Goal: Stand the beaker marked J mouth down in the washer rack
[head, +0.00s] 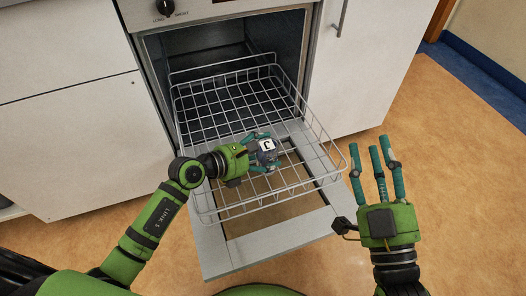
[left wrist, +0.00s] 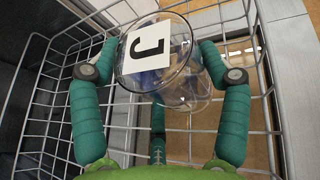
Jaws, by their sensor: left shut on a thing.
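The beaker marked J (head: 268,157) is clear glass with a white label bearing a black J. My left gripper (head: 264,151) is shut on it and holds it over the front half of the wire washer rack (head: 312,116). In the left wrist view the beaker (left wrist: 186,92) sits between the green fingers, its label (left wrist: 148,52) facing the camera and a round rim or base edge showing. I cannot tell which end is the mouth, or whether it touches the rack wires. My right gripper (head: 377,168) is open and empty, right of the rack.
The rack is pulled out over the washer's lowered door (head: 216,247) and looks otherwise empty. The dark washer opening (head: 210,50) is behind it. White cabinets (head: 60,130) stand on both sides. The orange floor (head: 450,170) at right is clear.

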